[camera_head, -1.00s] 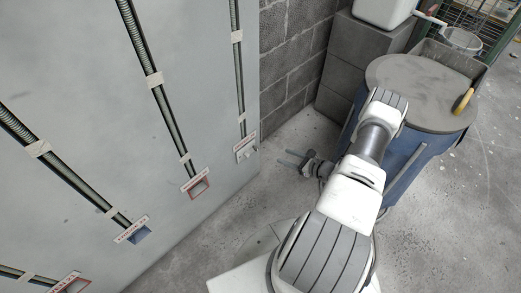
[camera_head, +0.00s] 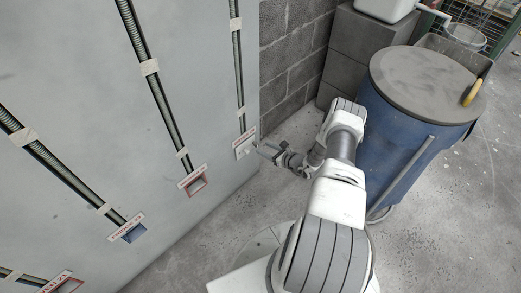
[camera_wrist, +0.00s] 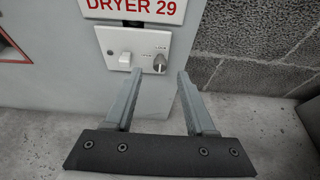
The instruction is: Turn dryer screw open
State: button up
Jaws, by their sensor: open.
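A white plate (camera_wrist: 146,50) under a red-lettered DRYER 29 label (camera_wrist: 133,8) is on the panel in the wrist view. On its right side is a small metallic dryer screw (camera_wrist: 160,63) with tiny lettering around it, only partly legible; a white rocker switch (camera_wrist: 125,59) is to its left. In the head view the plate (camera_head: 243,147) is low on the panel's right edge. My gripper (camera_wrist: 160,76) is open and empty, its two fingers pointing at the plate, with the screw showing between the fingertips. In the head view my gripper (camera_head: 264,150) is close to the plate; contact cannot be told.
The grey panel (camera_head: 75,80) carries several conduits and labelled boxes to the left. A block wall (camera_head: 290,50) stands behind. A blue drum (camera_head: 400,130) with a grey lid and a yellow handle is right of my arm. Concrete floor (camera_head: 210,240) is open below.

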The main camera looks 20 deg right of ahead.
aim_at(257, 145)
jog(key=shift+b+x, duration=0.45)
jog(key=shift+x, duration=1.4)
grip_shut()
